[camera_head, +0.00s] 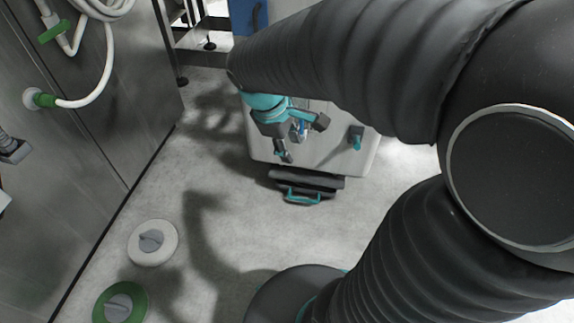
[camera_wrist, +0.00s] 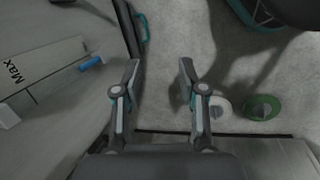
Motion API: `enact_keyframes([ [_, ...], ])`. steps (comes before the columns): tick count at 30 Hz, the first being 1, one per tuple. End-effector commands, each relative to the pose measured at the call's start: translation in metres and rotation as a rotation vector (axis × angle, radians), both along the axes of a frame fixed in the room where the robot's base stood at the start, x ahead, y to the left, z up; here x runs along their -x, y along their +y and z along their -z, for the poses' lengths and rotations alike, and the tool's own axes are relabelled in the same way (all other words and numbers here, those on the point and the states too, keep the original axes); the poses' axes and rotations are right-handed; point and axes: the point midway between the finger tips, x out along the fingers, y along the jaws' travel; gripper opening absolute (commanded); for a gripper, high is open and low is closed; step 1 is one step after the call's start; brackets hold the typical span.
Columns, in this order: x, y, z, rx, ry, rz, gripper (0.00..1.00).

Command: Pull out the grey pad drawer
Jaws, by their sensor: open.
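The pad drawer (camera_head: 325,183) is a dark grey slab low on the front of a pale machine body (camera_head: 355,165) in the head view. It has a teal bar handle (camera_head: 304,200). In the wrist view the handle (camera_wrist: 142,27) shows at the top, left of centre. My gripper (camera_head: 303,140) is open and empty, above the machine's front in the head view. In the wrist view my gripper (camera_wrist: 159,67) has its fingers spread over the floor, with the handle beyond the left fingertip. I see no contact with the handle.
A teal-tipped knob (camera_head: 357,139) sits on the machine. The wrist view shows its "MAX" marking and a blue piece (camera_wrist: 91,63). A white disc (camera_head: 153,243) and a green disc (camera_head: 119,304) lie on the floor. A steel cabinet (camera_head: 95,110) stands left. Floor before the drawer is clear.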

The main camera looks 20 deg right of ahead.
Motion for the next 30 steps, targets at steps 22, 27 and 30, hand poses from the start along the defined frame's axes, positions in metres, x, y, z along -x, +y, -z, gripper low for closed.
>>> enact_keyframes([
  [22, -0.131, -0.012, 0.209, 0.430, 0.876, -0.923, 0.41],
  [27, -0.150, -0.010, 0.270, 0.501, 1.096, -1.124, 0.41],
  [30, -0.158, -0.008, 0.308, 0.538, 1.229, -1.237, 0.41],
])
